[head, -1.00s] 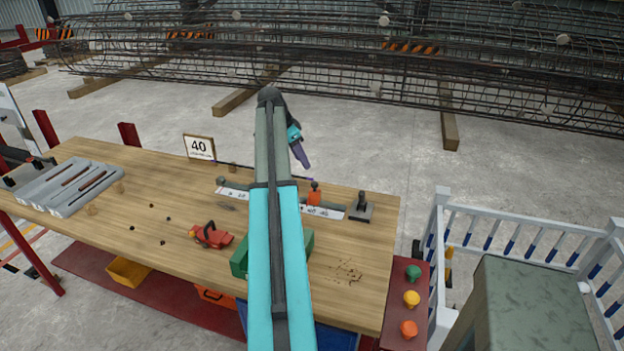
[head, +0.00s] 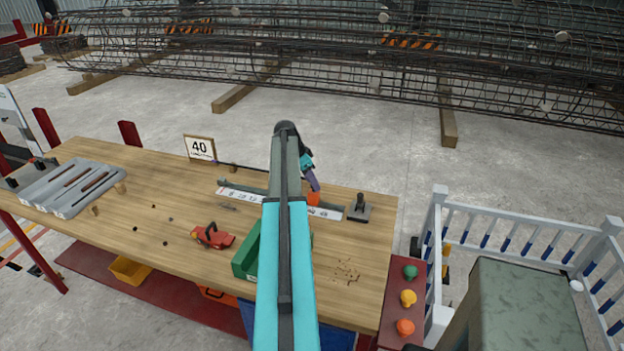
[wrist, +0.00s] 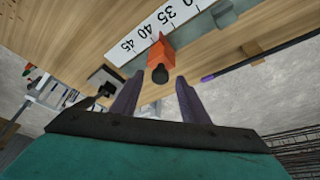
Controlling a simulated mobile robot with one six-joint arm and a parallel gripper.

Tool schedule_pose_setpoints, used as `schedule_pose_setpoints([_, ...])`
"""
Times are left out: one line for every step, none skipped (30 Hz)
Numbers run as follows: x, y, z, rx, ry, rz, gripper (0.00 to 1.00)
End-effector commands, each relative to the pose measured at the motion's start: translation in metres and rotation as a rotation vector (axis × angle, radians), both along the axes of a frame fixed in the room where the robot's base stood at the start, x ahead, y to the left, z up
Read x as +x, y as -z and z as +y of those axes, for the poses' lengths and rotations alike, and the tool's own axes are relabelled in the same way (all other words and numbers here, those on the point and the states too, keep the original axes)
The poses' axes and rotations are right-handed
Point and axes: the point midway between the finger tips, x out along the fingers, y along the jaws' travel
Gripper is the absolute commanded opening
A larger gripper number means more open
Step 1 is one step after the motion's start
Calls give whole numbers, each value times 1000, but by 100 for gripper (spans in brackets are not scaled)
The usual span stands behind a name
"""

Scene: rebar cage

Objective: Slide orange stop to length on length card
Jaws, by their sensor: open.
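The orange stop (head: 313,199) sits on the measuring rail near its right end. The wrist view shows the stop (wrist: 161,54) with its black knob (wrist: 160,74) beside the white scale (wrist: 150,32), near the 40 and 45 marks; its exact reading is unclear. My gripper (wrist: 158,84) is open, its purple fingers on either side of the knob with gaps showing. In the head view my gripper (head: 315,186) is just above the stop and hides its knob. The length card (head: 199,147) stands at the table's back edge and reads 40.
A grey end block (head: 359,208) stands right of the rail. A red tool (head: 212,236) and a green bin (head: 245,256) are on the bench in front. A grey tray (head: 70,187) lies at the left. A purple-tipped rod lies behind the rail.

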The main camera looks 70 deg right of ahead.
Motion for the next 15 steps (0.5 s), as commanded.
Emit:
schedule_pose_setpoints([-1,2,-1,1,0,1,41])
schedule_pose_setpoints([-1,3,-1,1,0,1,41])
schedule_pose_setpoints([-1,5,-2,0,0,0,41])
schedule_pose_setpoints([-2,6,-2,0,0,0,41])
schedule_pose_setpoints([-2,6,-2,0,0,0,41])
schedule_pose_setpoints([-2,7,-2,0,0,0,41])
schedule_pose_setpoints([-2,8,-2,0,0,0,41])
schedule_pose_setpoints([-2,8,-2,0,0,0,41])
schedule_pose_setpoints([-2,8,-2,0,0,0,41])
schedule_pose_setpoints([-2,8,-2,0,-1,0,41])
schedule_pose_setpoints([-2,8,-2,0,-1,0,41])
schedule_pose_setpoints([-1,8,-2,0,-1,0,41])
schedule_pose_setpoints([-1,8,-2,0,-1,0,41])
schedule_pose_setpoints([-1,8,-2,0,-1,0,41])
schedule_pose_setpoints([-1,8,-2,0,-1,0,36])
